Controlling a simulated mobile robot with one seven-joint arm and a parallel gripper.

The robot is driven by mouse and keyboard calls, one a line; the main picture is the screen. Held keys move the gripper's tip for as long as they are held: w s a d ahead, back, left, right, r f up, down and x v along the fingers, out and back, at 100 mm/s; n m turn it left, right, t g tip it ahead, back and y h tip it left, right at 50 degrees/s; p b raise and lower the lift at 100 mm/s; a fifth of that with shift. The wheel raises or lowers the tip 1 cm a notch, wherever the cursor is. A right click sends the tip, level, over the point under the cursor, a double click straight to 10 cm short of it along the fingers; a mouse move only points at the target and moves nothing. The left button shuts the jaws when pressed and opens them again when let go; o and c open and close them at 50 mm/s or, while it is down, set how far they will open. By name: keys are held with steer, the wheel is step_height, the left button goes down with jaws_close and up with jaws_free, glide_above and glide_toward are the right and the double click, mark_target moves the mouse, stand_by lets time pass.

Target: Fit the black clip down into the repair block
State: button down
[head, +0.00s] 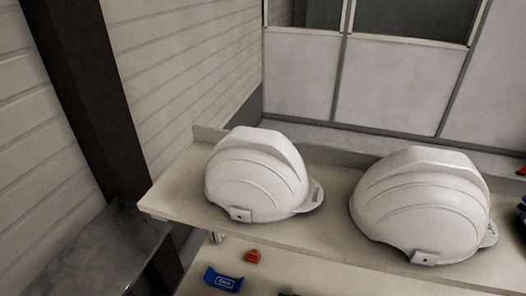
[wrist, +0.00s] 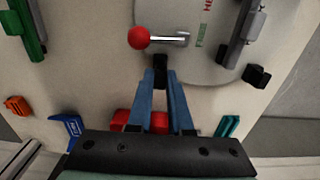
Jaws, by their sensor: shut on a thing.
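In the wrist view my gripper (wrist: 160,83) has its two blue fingers closed together at the tips on a small black piece, the black clip (wrist: 160,64). The clip sticks out past the fingertips, above the pale surface; its lower end is hidden by the fingers. A red block (wrist: 126,117) lies behind the fingers and is partly hidden by them. A second black block (wrist: 256,76) is at the right. I cannot tell which of these, if any, is the repair block. My gripper and the clip do not show in the head view.
A lever with a red ball (wrist: 139,38) stands just beyond the clip. Green (wrist: 26,28) and grey (wrist: 240,35) upright fixtures flank it. Orange (wrist: 17,105), blue (wrist: 68,130) and teal (wrist: 227,125) pieces lie nearer. Two white helmets (head: 255,180) (head: 420,210) sit on a shelf (head: 180,190).

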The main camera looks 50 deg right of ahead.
steer(key=shift+f+b, duration=0.85)
steer(key=shift+f, duration=0.35)
stand_by(0.5)
steer(key=c, duration=0.8)
jaws_free()
steer(key=shift+o, duration=0.2)
step_height(320, 180, up, 13)
